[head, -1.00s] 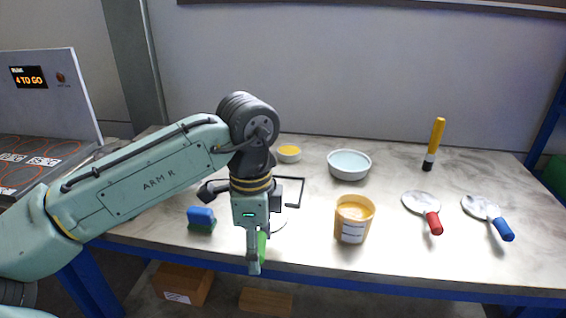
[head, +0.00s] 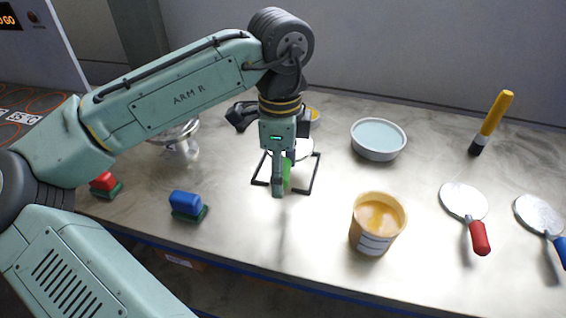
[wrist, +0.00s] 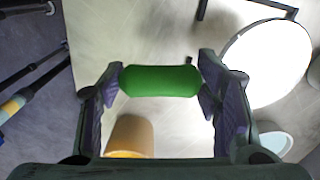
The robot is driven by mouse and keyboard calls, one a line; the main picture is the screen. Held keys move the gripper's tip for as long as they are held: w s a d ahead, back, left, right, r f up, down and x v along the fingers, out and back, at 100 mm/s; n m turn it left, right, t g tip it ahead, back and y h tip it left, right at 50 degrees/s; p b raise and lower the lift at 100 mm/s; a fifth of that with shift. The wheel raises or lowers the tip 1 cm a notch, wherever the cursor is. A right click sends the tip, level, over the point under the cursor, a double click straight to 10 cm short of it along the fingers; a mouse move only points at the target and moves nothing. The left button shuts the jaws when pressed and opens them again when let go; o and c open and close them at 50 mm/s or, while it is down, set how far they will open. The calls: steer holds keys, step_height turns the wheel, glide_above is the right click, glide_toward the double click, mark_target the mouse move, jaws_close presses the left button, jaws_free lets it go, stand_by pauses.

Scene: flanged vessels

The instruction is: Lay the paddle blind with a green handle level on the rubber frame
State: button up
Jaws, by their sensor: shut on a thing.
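My gripper (head: 278,192) points down over the table and is shut on the green handle (wrist: 160,81) of the paddle blind. The handle also shows beside the fingers in the head view (head: 287,172). The blind's pale round disc (wrist: 268,62) extends beyond the handle, away from me; in the head view it is partly hidden behind my gripper. The black rubber frame (head: 315,175) is on the table around and below the gripper. The disc appears over the frame's area; I cannot tell whether it touches it or is level.
An orange-filled tub (head: 376,225) stands right of the frame, with a bowl (head: 378,140) behind. Red-handled (head: 466,205) and blue-handled (head: 541,217) paddles lie at right, near a yellow-handled brush (head: 492,122). A blue block (head: 187,204) and a red block (head: 104,182) are at left.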

steer(key=shift+f+b, duration=2.35)
steer(key=shift+f, duration=0.35)
steer(key=shift+a+f+p, duration=0.15)
steer(key=shift+f+p, duration=0.3)
steer(key=shift+p, duration=0.3)
steer(key=o, duration=1.8)
steer(key=shift+o, duration=0.2)
